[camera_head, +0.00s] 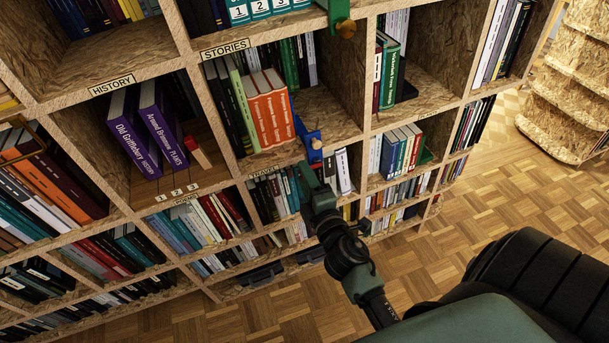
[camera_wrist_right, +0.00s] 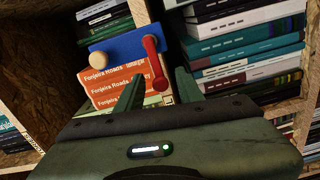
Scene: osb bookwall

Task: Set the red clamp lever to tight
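A blue clamp (camera_head: 313,146) sits on the shelf edge at the right end of the orange books. The clamp also shows in the right wrist view (camera_wrist_right: 115,47), with a round wooden knob (camera_wrist_right: 103,62) at left. Its red lever (camera_wrist_right: 156,65) is at right and hangs nearly straight down, tilted slightly. My right gripper (camera_head: 313,170) is just below the clamp in the head view. In the right wrist view the gripper (camera_wrist_right: 158,76) is open, its two green fingers apart. The lever's lower end appears between the fingertips; contact cannot be told. My left gripper is not in view.
A green clamp (camera_head: 341,14) with a wooden knob is at the top. Purple books (camera_head: 160,126) stand in the left compartment, beside a red block (camera_head: 197,152). Wooden floor (camera_head: 490,190) is free at right.

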